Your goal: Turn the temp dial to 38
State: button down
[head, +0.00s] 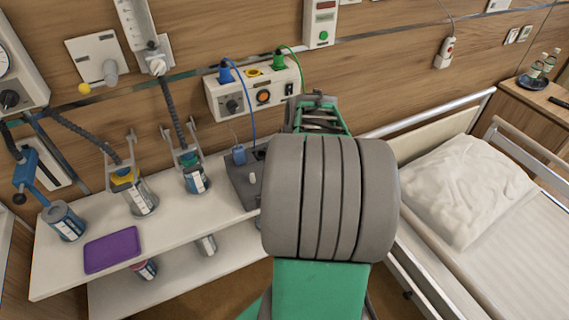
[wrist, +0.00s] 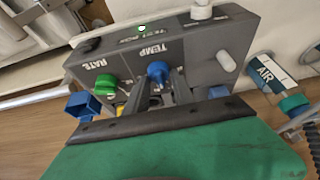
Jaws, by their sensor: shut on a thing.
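The blue TEMP dial (wrist: 158,72) sits on a dark grey box (wrist: 205,68), under the printed word TEMP in the wrist view. My gripper (wrist: 153,88) is at this dial, its dark fingers shut on it. The fingers hide part of the dial, and I cannot read its setting or any scale number. A green RATE dial (wrist: 105,84) is to its left on the same box. In the head view the grey box (head: 243,182) stands on the white shelf, partly behind my arm, which hides the fingers and the dial.
A blue square part (wrist: 83,106) and a white peg (wrist: 226,61) are close to the fingers. Canisters (head: 140,197) and a purple tray (head: 112,250) share the white shelf (head: 75,283). A bed with a pillow (head: 470,190) stands at right.

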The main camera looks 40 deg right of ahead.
jog(key=shift+w+m+h+b, duration=0.1)
jog(key=shift+m+h+b, duration=0.35)
jog(key=shift+m, duration=0.85)
jog(key=c, duration=1.1)
grip_release()
jog(key=v, duration=0.8)
jog(key=shift+w+a+b, duration=0.1)
jog(key=shift+b, duration=0.25)
